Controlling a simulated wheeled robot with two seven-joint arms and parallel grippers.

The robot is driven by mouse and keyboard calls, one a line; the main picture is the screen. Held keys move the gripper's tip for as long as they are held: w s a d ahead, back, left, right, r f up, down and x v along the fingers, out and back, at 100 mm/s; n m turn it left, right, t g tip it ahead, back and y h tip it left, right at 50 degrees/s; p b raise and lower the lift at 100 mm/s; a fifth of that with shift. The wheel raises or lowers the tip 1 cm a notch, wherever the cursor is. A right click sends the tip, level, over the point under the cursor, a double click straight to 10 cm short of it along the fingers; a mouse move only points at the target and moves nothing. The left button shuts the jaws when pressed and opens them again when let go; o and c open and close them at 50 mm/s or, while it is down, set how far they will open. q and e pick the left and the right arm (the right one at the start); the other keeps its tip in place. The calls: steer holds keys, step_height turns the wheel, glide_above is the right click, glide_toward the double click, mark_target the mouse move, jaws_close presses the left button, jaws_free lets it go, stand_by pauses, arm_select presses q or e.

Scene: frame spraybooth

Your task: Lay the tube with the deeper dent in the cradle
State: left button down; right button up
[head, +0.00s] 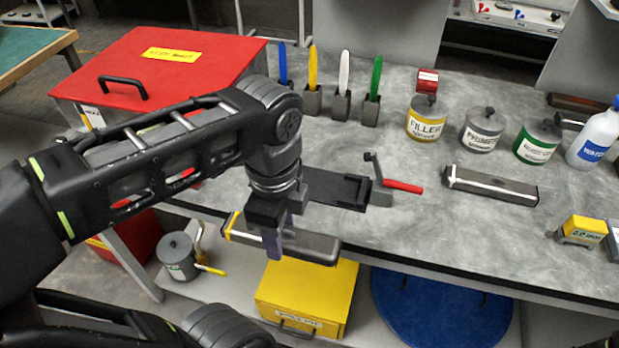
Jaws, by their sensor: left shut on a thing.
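My left gripper (273,240) is shut on a dark grey tube (312,245) with a yellow band at its left end. A black fixture with a red-handled clamp (382,188), which looks like the cradle, sits just behind the held tube, partly hidden by my arm. I cannot make out either tube's dent. My right gripper is not in view.
A red box (195,60) stands at the back left. Coloured spatulas, labelled cans (427,118) and a white water bottle (597,135) line the back. A yellow block (581,230) sits at the right. The grey bench between the clamp and second tube is clear.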

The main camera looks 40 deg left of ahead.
arm_select(q)
steer(key=p, duration=0.3)
glide_above(311, 183)
steer(key=shift+s+d, duration=0.1)
steer(key=shift+s, duration=0.25)
steer(key=shift+w, duration=0.4)
step_height(311, 183, down, 3)
steer(key=shift+f, duration=0.2)
steer(key=shift+f, duration=0.15)
steer(key=shift+f, duration=0.15)
steer(key=c, duration=0.7)
jaws_free()
